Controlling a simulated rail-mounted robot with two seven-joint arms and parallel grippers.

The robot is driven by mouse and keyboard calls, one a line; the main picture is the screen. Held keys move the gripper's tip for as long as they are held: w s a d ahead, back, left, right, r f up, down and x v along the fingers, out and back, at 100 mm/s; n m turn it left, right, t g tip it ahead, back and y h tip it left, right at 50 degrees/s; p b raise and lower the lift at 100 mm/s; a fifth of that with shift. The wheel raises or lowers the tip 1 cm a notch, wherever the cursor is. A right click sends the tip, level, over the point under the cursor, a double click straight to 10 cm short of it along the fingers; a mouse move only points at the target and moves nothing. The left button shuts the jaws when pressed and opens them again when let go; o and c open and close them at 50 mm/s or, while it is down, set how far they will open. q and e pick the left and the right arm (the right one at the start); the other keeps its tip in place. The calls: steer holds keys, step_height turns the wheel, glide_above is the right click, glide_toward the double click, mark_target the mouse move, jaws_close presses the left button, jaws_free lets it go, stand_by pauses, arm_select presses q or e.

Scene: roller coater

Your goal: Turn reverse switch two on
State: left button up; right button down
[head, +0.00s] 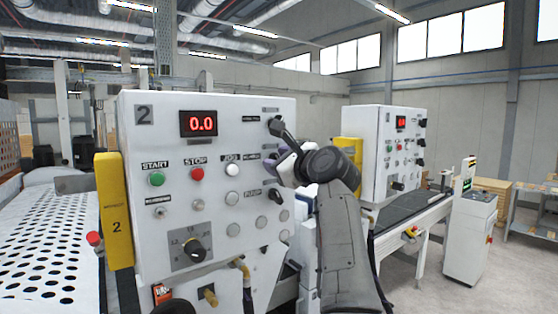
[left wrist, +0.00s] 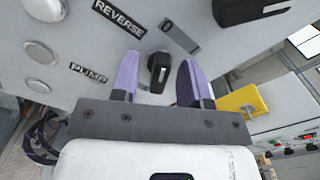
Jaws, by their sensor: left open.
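The white control panel marked 2 (head: 146,135) faces me in the head view. In the left wrist view, the REVERSE label (left wrist: 118,16) and its 0-marked scale (left wrist: 180,37) lie near a black switch knob (left wrist: 158,73). My left gripper (left wrist: 156,68) is open, with one purple finger on each side of this knob; I cannot tell whether they touch it. In the head view, my left gripper (head: 283,160) is at the panel's right edge and hides the reverse knob. My right gripper is not in view.
Another black knob (head: 276,126) sits above my gripper and the pump knob (head: 275,195) below it. The panel also has a red 0.0 display (head: 199,124), a green start button (head: 156,178) and a red stop button (head: 197,174). A similar panel (head: 372,150) stands behind at right.

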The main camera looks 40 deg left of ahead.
arm_select(q)
steer(key=shift+c, duration=0.4)
jaws_close()
steer(key=shift+m, duration=0.3)
steer(key=shift+w+d+m+p, duration=0.1)
steer(key=shift+m+p, duration=0.55)
steer(key=shift+m, duration=2.15)
steer(key=shift+w+m+p, duration=0.1)
steer(key=shift+m+p, duration=0.5)
steer(key=shift+m, duration=2.2)
steer(key=shift+o, duration=0.4)
jaws_free()
